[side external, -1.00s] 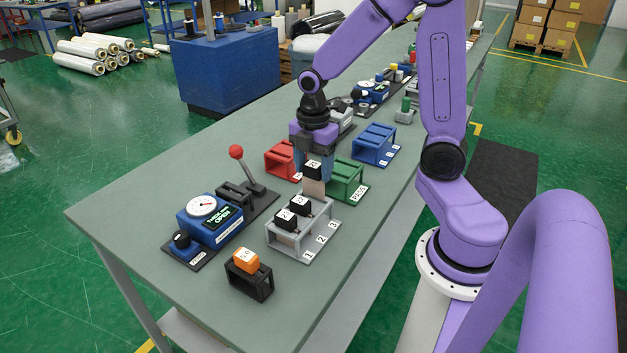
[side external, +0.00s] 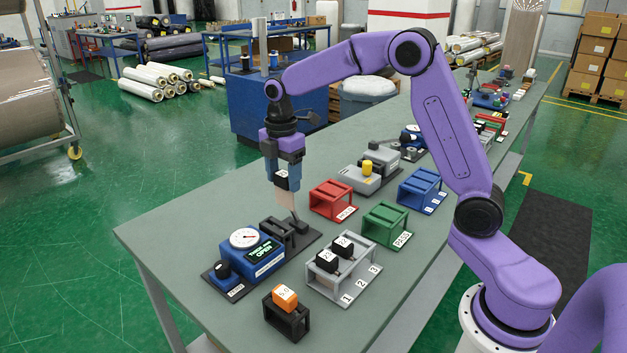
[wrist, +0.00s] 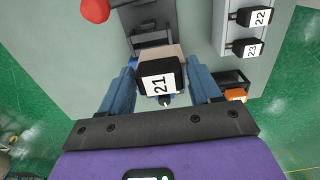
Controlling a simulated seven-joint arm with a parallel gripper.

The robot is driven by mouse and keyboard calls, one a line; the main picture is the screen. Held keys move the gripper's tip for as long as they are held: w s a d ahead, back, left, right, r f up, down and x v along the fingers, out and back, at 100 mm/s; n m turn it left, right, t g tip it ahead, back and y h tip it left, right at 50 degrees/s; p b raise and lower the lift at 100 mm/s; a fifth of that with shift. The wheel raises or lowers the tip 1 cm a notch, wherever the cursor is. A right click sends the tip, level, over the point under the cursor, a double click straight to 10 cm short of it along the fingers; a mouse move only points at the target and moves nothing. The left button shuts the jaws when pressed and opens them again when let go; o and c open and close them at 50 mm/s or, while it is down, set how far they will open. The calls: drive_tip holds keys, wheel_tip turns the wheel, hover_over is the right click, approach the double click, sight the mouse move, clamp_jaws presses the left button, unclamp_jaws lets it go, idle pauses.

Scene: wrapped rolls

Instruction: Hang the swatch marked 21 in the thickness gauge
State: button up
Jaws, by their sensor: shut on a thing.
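The swatch marked 21 (side external: 287,201) is a beige sheet with a black cap, hanging from my gripper (side external: 282,175). My gripper is shut on its cap; the 21 label (wrist: 161,85) faces the wrist camera. The thickness gauge (side external: 250,255) is blue, with a white dial and a display reading OPEN. Its black slotted holder (side external: 277,233) stands right of the dial and also shows in the wrist view (wrist: 148,30), just beyond the swatch. The swatch is in the air above the holder's far end, near the lever. The lever's red knob (wrist: 95,10) shows in the wrist view.
A grey rack (side external: 350,287) numbered 1, 2, 3 holds swatches 22 (wrist: 261,17) and 23 (wrist: 251,48). A black holder with an orange block (side external: 285,297) stands in front. Red (side external: 331,199), green (side external: 386,222) and blue (side external: 422,190) racks stand behind and right.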

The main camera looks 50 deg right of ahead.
drive_tip(key=shift+w+a, duration=0.3)
drive_tip(key=shift+w, duration=0.25)
drive_tip(key=shift+w+a, duration=0.3)
drive_tip(key=shift+w, duration=0.25)
drive_tip(key=shift+f, duration=0.15)
drive_tip(key=shift+f, duration=2.4)
drive_tip(key=shift+f, duration=0.1)
drive_tip(key=shift+f, duration=3.2)
